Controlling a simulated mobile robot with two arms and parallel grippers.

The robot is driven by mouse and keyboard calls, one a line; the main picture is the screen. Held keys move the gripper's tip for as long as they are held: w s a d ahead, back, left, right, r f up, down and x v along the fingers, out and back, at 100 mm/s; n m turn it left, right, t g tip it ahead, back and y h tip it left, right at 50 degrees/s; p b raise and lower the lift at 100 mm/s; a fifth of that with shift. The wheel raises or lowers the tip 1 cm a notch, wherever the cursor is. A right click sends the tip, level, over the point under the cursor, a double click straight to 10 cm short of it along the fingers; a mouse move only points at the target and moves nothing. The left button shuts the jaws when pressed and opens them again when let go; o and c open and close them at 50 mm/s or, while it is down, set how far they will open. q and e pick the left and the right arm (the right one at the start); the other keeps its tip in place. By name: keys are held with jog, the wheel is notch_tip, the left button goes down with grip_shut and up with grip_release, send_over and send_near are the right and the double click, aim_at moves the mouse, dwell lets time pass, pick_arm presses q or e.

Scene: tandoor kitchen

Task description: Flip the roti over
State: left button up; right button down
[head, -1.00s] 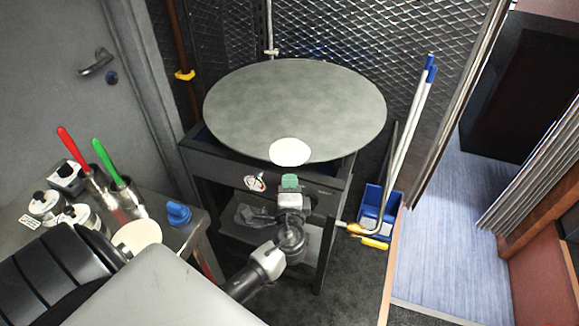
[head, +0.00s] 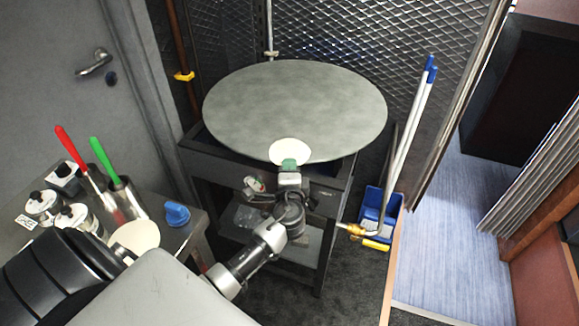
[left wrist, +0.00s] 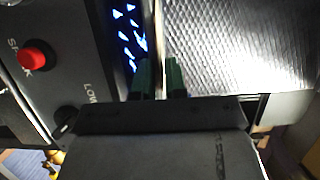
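The roti (head: 290,151) is a pale flat disc at the near edge of the round grey griddle plate (head: 300,100). My left gripper (head: 289,163) has green fingertips and is at the roti's near edge in the head view, overlapping it. In the left wrist view the fingers (left wrist: 160,78) stand slightly apart, with a thin pale edge running up between them. I cannot tell whether that edge is roti or plate, or whether the fingers touch it. My right gripper is not in view.
Blue flames (left wrist: 128,35) and a red button (left wrist: 32,57) show beside the fingers. A side table at left holds jars, red-handled (head: 72,147) and green-handled (head: 103,153) tools, and a pale disc (head: 135,236). A blue bucket (head: 380,207) with poles stands right of the stand.

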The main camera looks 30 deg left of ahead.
pick_arm(q)
grip_shut()
jog(key=shift+r, duration=0.1)
jog(key=s+d+r+p, duration=0.5)
jog(key=s+d+r, duration=0.2)
jog(key=s, duration=0.4)
jog(key=shift+s+d+r+p, duration=0.2)
jog(key=shift+s+d+p, duration=0.15)
jog(key=shift+d+p, duration=0.1)
